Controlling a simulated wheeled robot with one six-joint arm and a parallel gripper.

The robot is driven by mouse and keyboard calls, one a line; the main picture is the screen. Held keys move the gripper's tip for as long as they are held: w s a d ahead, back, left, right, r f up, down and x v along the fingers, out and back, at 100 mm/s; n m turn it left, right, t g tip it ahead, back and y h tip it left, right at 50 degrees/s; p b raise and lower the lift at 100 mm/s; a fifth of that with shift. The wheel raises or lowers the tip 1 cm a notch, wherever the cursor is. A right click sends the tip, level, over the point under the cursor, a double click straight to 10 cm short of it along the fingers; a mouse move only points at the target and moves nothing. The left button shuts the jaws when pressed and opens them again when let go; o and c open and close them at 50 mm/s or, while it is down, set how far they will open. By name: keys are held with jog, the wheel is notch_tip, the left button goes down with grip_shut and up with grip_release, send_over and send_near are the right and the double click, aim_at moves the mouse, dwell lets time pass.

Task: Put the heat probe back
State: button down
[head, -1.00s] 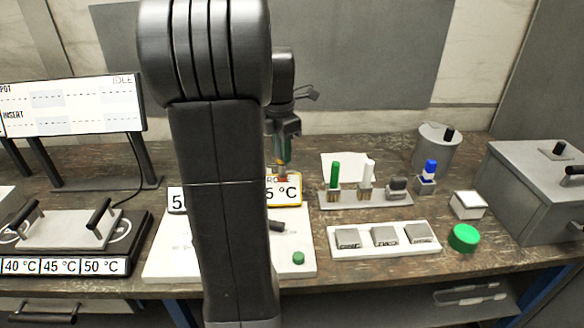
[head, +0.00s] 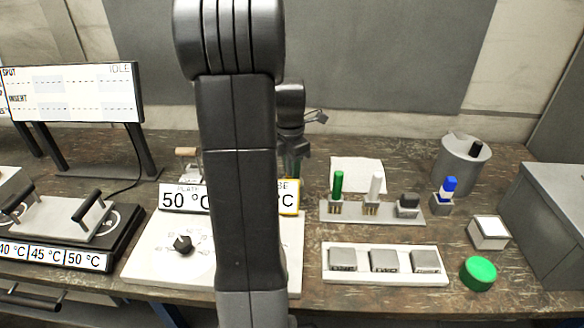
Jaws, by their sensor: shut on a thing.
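My gripper (head: 292,162) points down behind the right-hand display of the white heating unit (head: 145,262), partly covered by my own arm. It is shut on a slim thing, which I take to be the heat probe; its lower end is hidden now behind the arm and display. The white unit has a black knob (head: 183,244) and a left display (head: 181,197) reading 50 °C. The yellow-framed probe display (head: 290,198) is mostly covered by my arm. I cannot see the probe's seat or whether the probe touches it.
A tan-handled tool (head: 186,160) stands behind the left display.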

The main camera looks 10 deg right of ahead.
jog(key=shift+f, duration=0.35)
jog(key=shift+f, duration=0.15)
jog(key=c, duration=1.4)
grip_release()
notch_tip(320, 180, up, 12)
jog(key=shift+s+a+r, duration=0.1)
jog(key=shift+a+r, duration=0.05)
jog(key=shift+r, duration=0.05)
